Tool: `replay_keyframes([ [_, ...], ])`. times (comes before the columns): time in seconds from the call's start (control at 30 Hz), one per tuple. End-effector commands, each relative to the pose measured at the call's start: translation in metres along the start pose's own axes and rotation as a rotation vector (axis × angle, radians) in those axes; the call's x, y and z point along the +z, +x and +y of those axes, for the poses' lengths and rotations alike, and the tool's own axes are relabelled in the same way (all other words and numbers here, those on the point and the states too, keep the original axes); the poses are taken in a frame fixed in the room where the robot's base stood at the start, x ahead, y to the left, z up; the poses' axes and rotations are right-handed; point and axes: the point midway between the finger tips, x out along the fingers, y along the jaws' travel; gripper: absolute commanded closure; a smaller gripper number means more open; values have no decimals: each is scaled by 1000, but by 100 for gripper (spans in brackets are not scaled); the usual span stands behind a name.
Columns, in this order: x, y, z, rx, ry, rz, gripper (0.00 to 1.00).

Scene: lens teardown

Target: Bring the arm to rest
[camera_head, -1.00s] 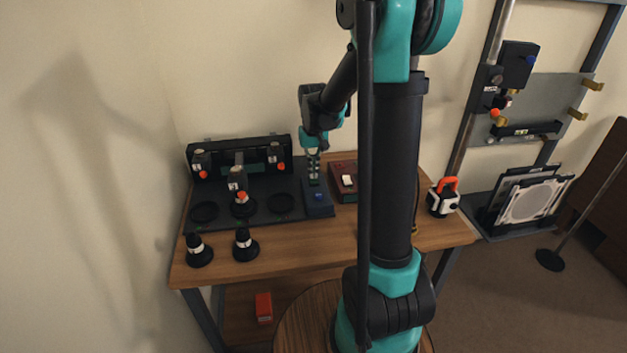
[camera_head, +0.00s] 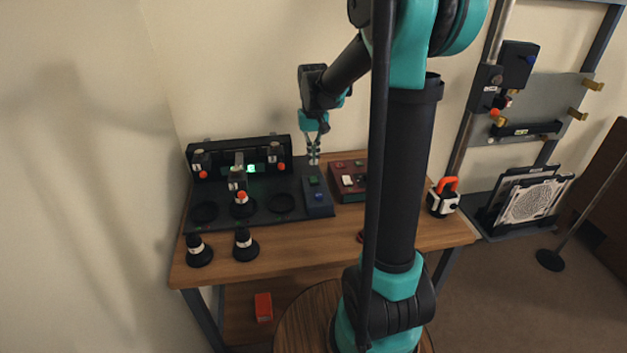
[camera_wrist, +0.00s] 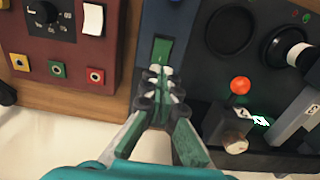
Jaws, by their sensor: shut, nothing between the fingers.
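My gripper (camera_head: 313,161) is shut and empty. It hangs fingers down above the back of a dark control box with a green button (camera_head: 313,180) and a blue button (camera_head: 319,196). In the head view the fingertips are apart from the green button. In the wrist view my gripper (camera_wrist: 160,76) points at the green part (camera_wrist: 162,50), and its fingertips hide some of it. My arm reaches from the column over the table to the left.
A red box with knobs (camera_head: 347,190) stands just right of the control box. To the left is a dark station (camera_head: 222,207) with posts, red knobs and a lit green display (camera_head: 251,168). Two black lens-like pieces (camera_head: 198,250) stand at the wooden table's front left.

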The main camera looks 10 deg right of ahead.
Motion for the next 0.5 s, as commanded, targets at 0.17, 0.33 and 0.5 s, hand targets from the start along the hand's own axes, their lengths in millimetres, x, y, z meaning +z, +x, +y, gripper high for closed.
replay_keyframes([
  [0.17,0,-12,0,0,0,0,100],
  [0.33,0,-15,0,0,0,0,100],
  [0.5,0,-15,0,0,0,0,100],
])
